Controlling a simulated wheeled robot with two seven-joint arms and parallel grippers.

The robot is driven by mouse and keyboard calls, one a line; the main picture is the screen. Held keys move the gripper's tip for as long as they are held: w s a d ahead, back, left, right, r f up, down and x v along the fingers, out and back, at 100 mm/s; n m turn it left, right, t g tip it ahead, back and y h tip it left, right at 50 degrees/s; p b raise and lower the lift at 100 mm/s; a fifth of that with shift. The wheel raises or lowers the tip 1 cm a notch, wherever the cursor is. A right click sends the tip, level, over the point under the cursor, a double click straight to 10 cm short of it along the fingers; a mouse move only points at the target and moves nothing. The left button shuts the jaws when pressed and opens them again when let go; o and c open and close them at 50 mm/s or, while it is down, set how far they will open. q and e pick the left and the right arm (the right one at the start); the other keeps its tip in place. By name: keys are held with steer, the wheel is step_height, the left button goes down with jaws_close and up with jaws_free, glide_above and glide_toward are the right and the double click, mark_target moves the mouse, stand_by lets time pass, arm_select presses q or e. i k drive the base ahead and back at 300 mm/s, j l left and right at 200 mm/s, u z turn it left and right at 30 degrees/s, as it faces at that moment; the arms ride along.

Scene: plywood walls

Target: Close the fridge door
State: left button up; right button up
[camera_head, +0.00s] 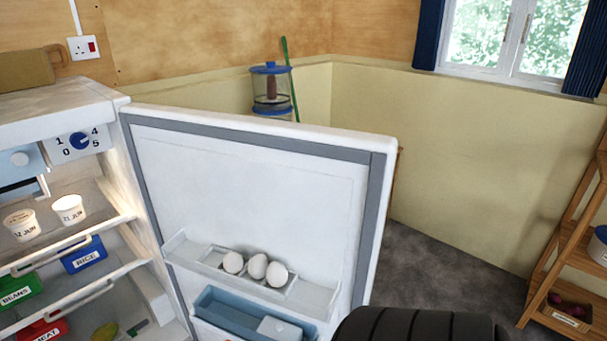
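The fridge (62,107) stands at the left with its lit inside showing. Its white door (250,170) is wide open, hinged at the fridge's right side, with its inner face toward me. A grey seal runs along the door's edge. A door shelf (205,260) holds three eggs (256,266), and a blue tray (235,312) sits below it. A black ribbed part (418,325), probably of my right arm, shows at the bottom, in front of the door's lower right corner. Neither gripper is in view. The door's lower part is cut off by the frame.
Tubs (68,209) and a blue rice box (84,256) stand inside the fridge. A wooden shelf rack (545,275) stands at the right. Grey floor (435,265) is clear between door and rack. A blue-lidded container (271,88) stands behind the door.

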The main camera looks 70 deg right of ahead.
mark_target(314, 200)
steer(key=k+l+u, duration=0.1)
steer(key=k+l, duration=0.35)
steer(key=l, duration=0.2)
steer(key=k+l+u, duration=0.1)
steer(key=k+l, duration=0.35)
steer(key=l, duration=0.15)
steer(key=i+l+u, duration=0.1)
steer(key=l, duration=0.75)
steer(key=l+u, duration=0.1)
steer(key=l, duration=0.75)
